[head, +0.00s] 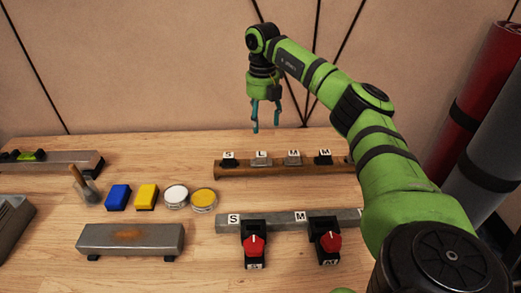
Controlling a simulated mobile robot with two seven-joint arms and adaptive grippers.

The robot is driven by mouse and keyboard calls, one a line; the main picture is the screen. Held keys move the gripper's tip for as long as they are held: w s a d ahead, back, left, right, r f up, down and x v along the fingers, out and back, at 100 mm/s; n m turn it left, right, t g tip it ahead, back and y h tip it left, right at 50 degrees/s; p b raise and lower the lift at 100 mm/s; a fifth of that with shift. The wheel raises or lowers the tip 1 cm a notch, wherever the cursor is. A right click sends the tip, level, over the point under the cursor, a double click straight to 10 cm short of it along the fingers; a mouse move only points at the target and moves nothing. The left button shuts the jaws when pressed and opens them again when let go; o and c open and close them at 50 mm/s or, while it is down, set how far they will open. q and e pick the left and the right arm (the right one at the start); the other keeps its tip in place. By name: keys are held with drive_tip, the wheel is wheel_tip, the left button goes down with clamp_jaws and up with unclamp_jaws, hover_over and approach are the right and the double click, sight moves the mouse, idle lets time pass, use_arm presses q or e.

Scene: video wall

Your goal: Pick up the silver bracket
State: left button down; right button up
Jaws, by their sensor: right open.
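Two small silver-grey pieces that look like brackets sit on the brown rail at the back right in the head view. One silver bracket (262,161) is by the label L, and another grey piece (293,160) is by a label M. Black pieces (229,161) stand at either side of them. My right gripper (266,128) points down, open and empty, in the air above the back of the table, near the rail's left half. Its fingers are apart from the pieces. My left gripper is not in view.
On the wooden table (200,240) are a grey rail (285,222) with two red-knobbed clamps (254,245), a grey bar (130,238), blue (118,197) and yellow (147,197) blocks, two round tins (204,200) and a brush-like tool (84,186). Rolls (475,90) stand at right.

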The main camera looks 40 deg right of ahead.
drive_tip(key=b, duration=0.3)
hover_over(261, 154)
drive_tip(key=f, duration=0.3)
drive_tip(key=d+f, duration=0.1)
drive_tip(key=shift+w+f, duration=0.25)
drive_tip(key=shift+w, duration=0.05)
drive_tip(key=shift+s+a+f+b, duration=0.25)
drive_tip(key=shift+f+b, duration=0.2)
drive_tip(key=shift+b, duration=0.05)
drive_tip(key=shift+s+a+f+b, duration=0.2)
drive_tip(key=shift+f+b, duration=0.2)
drive_tip(key=shift+b, duration=0.05)
wheel_tip(261, 154, down, 7)
drive_tip(key=shift+w+r+p, duration=0.1)
drive_tip(key=shift+w+p, duration=0.05)
drive_tip(key=shift+p, duration=0.55)
drive_tip(key=shift+f, duration=0.2)
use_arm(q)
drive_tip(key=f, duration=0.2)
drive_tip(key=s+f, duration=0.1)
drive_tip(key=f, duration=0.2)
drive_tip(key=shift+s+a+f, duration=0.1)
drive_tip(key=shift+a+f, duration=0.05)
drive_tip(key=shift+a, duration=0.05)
use_arm(e)
clamp_jaws()
